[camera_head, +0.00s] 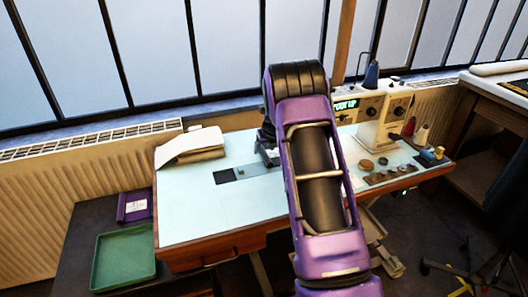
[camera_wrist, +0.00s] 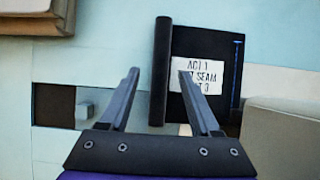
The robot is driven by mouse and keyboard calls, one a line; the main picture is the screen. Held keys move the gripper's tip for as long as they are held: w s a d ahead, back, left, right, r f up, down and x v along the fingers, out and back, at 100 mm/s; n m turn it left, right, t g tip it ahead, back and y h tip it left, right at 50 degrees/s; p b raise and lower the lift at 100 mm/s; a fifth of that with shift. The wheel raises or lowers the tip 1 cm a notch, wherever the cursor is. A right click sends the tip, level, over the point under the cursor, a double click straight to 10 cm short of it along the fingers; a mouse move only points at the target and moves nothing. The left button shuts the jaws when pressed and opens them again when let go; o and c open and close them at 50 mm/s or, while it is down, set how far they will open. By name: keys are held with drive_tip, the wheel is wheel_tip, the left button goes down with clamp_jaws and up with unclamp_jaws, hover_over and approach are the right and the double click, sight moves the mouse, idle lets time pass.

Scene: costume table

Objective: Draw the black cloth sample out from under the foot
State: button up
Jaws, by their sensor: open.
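The black cloth sample (camera_wrist: 206,98) lies on the pale table in the wrist view, with a white label whose lettering partly reads "ACT 1" and "SEAM". A raised, roll-like black edge (camera_wrist: 162,60) runs along its left side. My gripper (camera_wrist: 158,75) is open, its fingertips on either side of this edge; I cannot tell whether they touch it. The right finger overlaps the label. The presser foot cannot be made out in either view. In the head view my arm hides the sample and part of the sewing machine (camera_head: 376,132).
A folded cloth stack (camera_head: 190,147) is at the back left. Buttons and spools (camera_head: 422,135) crowd the right. A green tray (camera_head: 125,258) sits lower left. The table's left front is clear.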

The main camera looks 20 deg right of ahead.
drive_tip(key=shift+x, duration=1)
clamp_jaws()
